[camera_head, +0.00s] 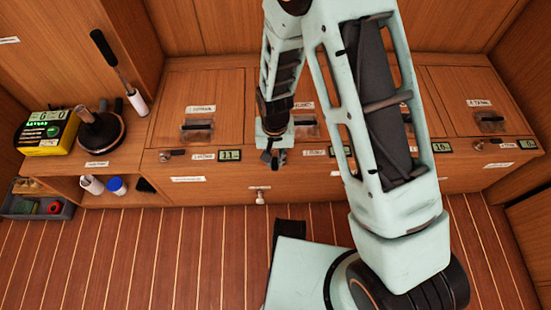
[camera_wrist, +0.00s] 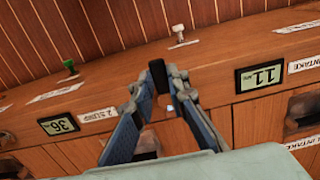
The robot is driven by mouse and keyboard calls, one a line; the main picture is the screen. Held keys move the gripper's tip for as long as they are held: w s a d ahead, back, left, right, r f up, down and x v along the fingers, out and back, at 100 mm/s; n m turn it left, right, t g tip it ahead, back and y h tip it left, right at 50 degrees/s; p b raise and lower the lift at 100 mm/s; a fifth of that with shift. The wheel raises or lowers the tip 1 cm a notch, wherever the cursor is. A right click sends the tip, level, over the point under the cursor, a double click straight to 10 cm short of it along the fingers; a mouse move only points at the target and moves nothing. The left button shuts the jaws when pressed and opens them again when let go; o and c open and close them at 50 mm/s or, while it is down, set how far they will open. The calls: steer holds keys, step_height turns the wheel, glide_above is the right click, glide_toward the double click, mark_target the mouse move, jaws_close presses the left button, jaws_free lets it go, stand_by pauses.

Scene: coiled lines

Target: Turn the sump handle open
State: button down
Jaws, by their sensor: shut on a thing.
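My gripper (camera_head: 271,158) is down at the front edge of the wooden bench, right of the display reading 11. In the wrist view my gripper (camera_wrist: 160,90) has its two fingers closed in on a small dark piece, which I take to be the sump handle (camera_wrist: 157,73). The fingers hide most of it, so I cannot tell how far it is turned. A label reading 2 SUMP (camera_wrist: 97,118) is on the panel left of the fingers in the wrist view.
Displays reading 11 (camera_wrist: 262,77) and 36 (camera_wrist: 59,125) flank my gripper. A white knob (camera_head: 260,197) is on the lower front. The striped floor in front is mostly clear.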

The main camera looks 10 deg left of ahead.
mark_target(274, 164)
steer(key=c, duration=1.9)
jaws_free()
step_height(274, 164, up, 12)
steer(key=shift+r, duration=0.1)
